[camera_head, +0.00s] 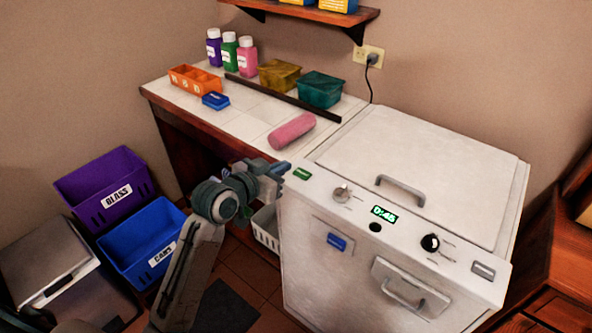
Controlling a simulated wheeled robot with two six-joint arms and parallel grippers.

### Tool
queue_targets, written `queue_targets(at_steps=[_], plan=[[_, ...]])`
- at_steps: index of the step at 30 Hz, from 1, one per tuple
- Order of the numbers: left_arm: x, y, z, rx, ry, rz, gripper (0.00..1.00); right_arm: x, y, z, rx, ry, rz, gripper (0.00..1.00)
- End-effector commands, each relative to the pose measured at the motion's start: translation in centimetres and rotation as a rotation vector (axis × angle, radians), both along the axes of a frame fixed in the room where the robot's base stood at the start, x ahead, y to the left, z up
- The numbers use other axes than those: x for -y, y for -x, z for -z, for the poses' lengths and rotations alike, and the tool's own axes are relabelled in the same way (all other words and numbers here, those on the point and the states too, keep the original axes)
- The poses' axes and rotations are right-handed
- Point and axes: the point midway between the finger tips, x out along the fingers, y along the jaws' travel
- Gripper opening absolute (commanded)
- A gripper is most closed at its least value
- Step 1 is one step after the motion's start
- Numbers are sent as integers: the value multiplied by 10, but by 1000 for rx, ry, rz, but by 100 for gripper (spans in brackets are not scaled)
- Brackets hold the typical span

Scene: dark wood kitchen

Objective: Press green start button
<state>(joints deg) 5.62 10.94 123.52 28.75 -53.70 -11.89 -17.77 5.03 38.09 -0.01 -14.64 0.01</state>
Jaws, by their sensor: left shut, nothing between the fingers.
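The green start button (302,174) sits at the left end of the control panel on the white top-lid machine (330,240). A lit display (384,214) on the panel reads 0:45 in green. My left gripper (284,169) is shut and empty, with its fingertips just left of the green button. I cannot tell whether they touch the button or the panel edge. My right gripper is out of view.
A silver knob (342,193) and a black knob (430,242) stand up from the panel, with a lid handle (400,190) behind. The counter (245,122) holds a pink roll (292,131), bottles and boxes. Purple (105,188) and blue (150,240) bins stand on the floor left.

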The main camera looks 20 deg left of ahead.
Motion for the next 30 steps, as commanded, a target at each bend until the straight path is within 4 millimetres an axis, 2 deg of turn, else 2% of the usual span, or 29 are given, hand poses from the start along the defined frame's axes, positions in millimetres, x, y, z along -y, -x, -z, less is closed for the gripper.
queue_targets(at_steps=[3, 8, 12, 16, 30], plan=[[10, -26, 3, -1, 6, 0, 0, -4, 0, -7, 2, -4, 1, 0], [21, -56, 12, -2, 5, 1, 0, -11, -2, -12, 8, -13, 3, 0], [20, -55, 36, -4, 0, 0, 0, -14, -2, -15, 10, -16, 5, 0], [20, -55, 49, -2, -1, 0, 0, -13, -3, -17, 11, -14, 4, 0], [20, -55, 56, 0, 0, 0, 0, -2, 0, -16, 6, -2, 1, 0]])
